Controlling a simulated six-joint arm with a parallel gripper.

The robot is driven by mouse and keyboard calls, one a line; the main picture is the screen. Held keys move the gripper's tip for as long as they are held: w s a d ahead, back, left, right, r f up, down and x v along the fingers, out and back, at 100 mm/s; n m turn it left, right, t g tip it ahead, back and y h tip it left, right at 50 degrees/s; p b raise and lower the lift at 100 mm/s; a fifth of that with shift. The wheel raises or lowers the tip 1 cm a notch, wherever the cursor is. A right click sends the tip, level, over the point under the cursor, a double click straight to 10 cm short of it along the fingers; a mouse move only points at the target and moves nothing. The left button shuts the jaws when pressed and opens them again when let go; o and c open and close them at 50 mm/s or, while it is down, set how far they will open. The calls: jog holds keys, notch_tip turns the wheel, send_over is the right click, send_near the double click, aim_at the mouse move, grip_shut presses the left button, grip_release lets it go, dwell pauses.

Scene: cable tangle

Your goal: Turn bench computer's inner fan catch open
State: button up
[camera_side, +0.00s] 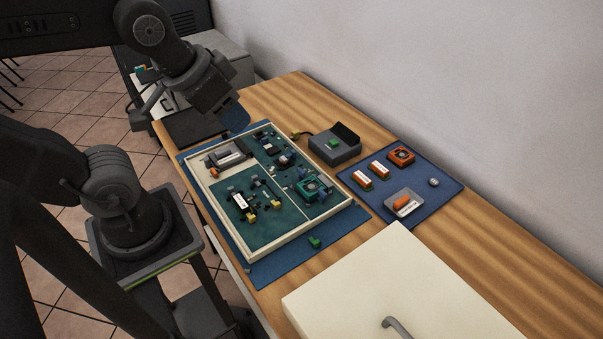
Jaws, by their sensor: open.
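The bench computer (252,238) is a shallow cream-framed tray with dark green boards, lying on a blue mat at the middle of the side view. A teal-framed fan (312,188) sits in its right part, with small blue parts beside it. The inner fan catch is too small to make out, so I cannot tell how it is turned. My gripper (195,108) is above and beyond the far left end of the tray, apart from the fan. It is open, and I see nothing held in it.
A second blue mat (440,205) at the right holds an orange fan (401,155), two orange-and-white modules and a small tray. A dark open box (335,148) stands between the mats. A green piece (314,242) lies before the computer. A cream panel (400,290) fills the near bench.

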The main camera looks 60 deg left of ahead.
jog(key=shift+c, duration=0.6)
jog(key=m+g, duration=0.6)
jog(key=m, duration=1.2)
send_over(301, 170)
notch_tip(301, 170, down, 11)
notch_tip(301, 170, down, 14)
jog(key=shift+f, duration=0.1)
jog(key=shift+c, duration=0.5)
grip_shut()
